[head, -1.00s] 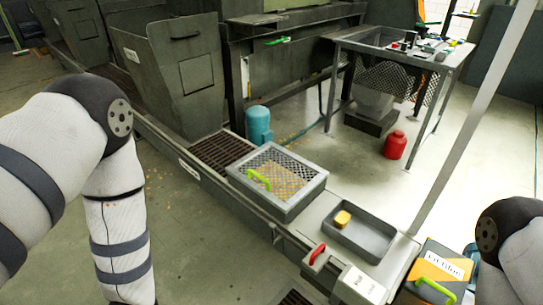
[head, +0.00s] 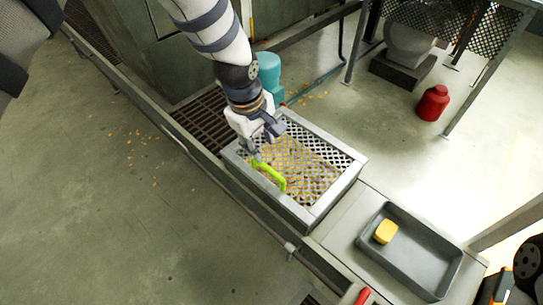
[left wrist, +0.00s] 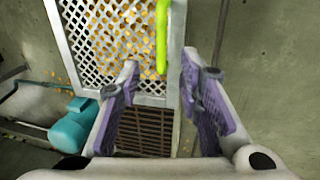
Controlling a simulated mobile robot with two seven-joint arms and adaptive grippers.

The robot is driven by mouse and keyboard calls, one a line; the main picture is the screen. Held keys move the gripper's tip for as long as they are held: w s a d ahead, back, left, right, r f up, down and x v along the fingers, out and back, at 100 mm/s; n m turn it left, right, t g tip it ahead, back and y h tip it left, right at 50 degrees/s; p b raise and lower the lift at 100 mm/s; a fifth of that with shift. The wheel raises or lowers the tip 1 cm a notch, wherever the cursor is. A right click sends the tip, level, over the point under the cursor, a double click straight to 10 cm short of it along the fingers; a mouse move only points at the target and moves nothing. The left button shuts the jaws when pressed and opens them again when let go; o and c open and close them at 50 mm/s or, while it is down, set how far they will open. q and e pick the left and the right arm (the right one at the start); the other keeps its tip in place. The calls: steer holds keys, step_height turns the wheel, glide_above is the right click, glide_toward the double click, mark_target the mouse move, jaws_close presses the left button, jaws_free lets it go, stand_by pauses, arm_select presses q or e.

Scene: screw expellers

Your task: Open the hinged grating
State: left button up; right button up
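The hinged grating (head: 318,172) is a grey-framed mesh lid lying flat on a box, with yellow-orange material under the mesh. It also shows in the left wrist view (left wrist: 88,30). A bright green handle (head: 272,177) stands on the grating's left side; in the left wrist view the handle (left wrist: 162,38) lies just beyond the fingertips. My left gripper (head: 257,147) is above the grating's far left corner, close to the handle's far end. Its two fingers are apart in the left wrist view (left wrist: 160,64), with nothing between them.
A grey tray (head: 440,265) with a yellow block (head: 386,231) sits right of the grating box. A slotted floor grate (head: 205,125) and a teal motor (head: 268,72) are beyond it. A red container (head: 432,103) stands on the floor.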

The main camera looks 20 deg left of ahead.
mark_target(269, 169)
arm_select(q)
steer(key=f, duration=0.3)
steer(key=w+f+b, duration=0.1)
steer(key=f, duration=0.3)
steer(key=f+b, duration=0.1)
steer(key=f, duration=0.2)
steer(key=shift+w+d+f, duration=0.25)
steer(key=shift+w+d, duration=0.1)
steer(key=shift+d, duration=0.05)
arm_select(e)
steer(key=shift+x, duration=1.2)
steer(key=shift+d, duration=0.1)
arm_select(q)
jaws_close()
arm_select(e)
steer(key=shift+w, duration=0.1)
